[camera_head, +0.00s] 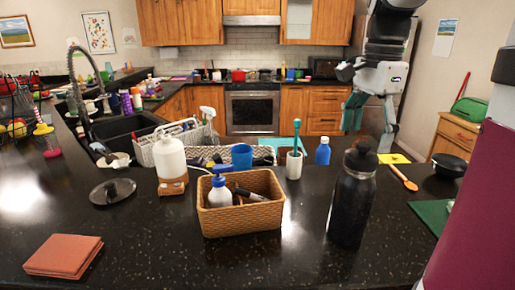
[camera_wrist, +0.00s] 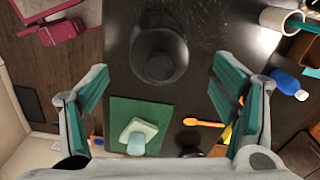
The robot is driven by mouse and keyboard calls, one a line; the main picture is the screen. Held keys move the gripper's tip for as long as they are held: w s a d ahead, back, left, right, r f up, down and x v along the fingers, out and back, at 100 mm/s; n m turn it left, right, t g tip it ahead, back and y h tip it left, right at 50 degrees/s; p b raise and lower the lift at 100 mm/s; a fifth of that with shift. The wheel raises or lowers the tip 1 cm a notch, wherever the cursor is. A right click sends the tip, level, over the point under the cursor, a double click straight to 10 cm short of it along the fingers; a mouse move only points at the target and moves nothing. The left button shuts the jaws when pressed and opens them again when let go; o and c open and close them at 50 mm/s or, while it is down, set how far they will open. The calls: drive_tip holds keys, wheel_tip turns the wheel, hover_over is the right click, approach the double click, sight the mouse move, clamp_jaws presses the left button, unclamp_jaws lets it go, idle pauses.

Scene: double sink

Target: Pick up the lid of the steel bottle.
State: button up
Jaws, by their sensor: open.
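The steel bottle (camera_head: 350,208) is dark, nearly black, and stands upright on the black counter, right of centre in the head view. Its black lid (camera_head: 361,154) sits on top. In the wrist view the bottle (camera_wrist: 150,32) is seen from above, with the lid (camera_wrist: 160,67) as a dark round disc at top centre. My gripper (camera_head: 369,132) is open and empty, with teal finger pads, and appears above and behind the bottle in the head view. In the wrist view my gripper (camera_wrist: 160,82) has its fingers wide apart, with the lid between and slightly ahead of them.
A white cup with a toothbrush (camera_head: 294,164) and a blue bottle (camera_head: 322,152) stand left of the steel bottle. A wicker basket (camera_head: 240,217) is farther left. A wooden spoon (camera_head: 402,177) and a green mat (camera_wrist: 120,113) lie to its right. The counter in front is clear.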

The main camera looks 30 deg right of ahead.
sight(365, 144)
drive_tip(key=shift+f+p, duration=0.35)
drive_tip(key=shift+f, duration=1.85)
drive_tip(key=c, duration=1.3)
drive_tip(key=shift+c, duration=0.2)
